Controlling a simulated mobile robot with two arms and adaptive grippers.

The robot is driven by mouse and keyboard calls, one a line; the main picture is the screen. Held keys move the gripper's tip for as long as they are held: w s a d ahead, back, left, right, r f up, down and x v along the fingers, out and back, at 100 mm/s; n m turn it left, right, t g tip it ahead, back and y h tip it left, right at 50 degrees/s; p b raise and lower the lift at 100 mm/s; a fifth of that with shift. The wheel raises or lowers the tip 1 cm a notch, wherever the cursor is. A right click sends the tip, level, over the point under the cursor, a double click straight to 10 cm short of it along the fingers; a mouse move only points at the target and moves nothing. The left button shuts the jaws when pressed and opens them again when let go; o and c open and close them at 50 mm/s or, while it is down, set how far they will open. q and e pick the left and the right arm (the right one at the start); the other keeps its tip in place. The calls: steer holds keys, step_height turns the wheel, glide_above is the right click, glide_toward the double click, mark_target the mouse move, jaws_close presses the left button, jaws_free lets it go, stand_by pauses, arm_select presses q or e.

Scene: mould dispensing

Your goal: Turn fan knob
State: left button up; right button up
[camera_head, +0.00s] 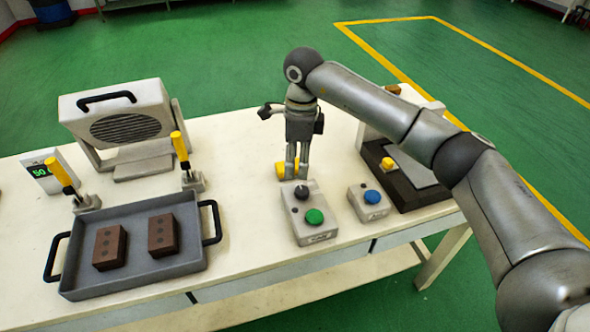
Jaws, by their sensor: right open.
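A grey control box (308,222) stands on the table with a black knob (301,192) at its back and a green button (314,216) in front. My right gripper (292,172) points down with its yellow-tipped fingers open. In the picture it is just behind and slightly left of the knob, and nothing is between the fingers. Its exact height above the table is hard to tell. A white fan unit (118,117) with a round grille and black handle stands at the back left. My left gripper is not in view.
A grey tray (190,262) with two brown blocks lies front left, beside two yellow-handled clamps (181,150) and a small green-lit display (42,173). Right of the control box are a blue-button box (368,203) and a dark-based device (418,194).

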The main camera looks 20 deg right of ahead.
steer(key=d, duration=0.1)
steer(key=p, duration=0.2)
glide_above(302, 190)
steer(key=shift+h, duration=0.3)
step_height(302, 190, down, 5)
steer(key=shift+s+f, duration=0.15)
step_height(302, 190, down, 3)
steer(key=shift+r, duration=0.1)
steer(key=shift+f, duration=0.85)
steer(key=shift+c, duration=1.5)
steer(key=c, duration=0.5)
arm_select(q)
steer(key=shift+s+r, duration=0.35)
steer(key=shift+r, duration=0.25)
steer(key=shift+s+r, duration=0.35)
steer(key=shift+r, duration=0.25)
arm_select(e)
steer(key=shift+c, duration=1.3)
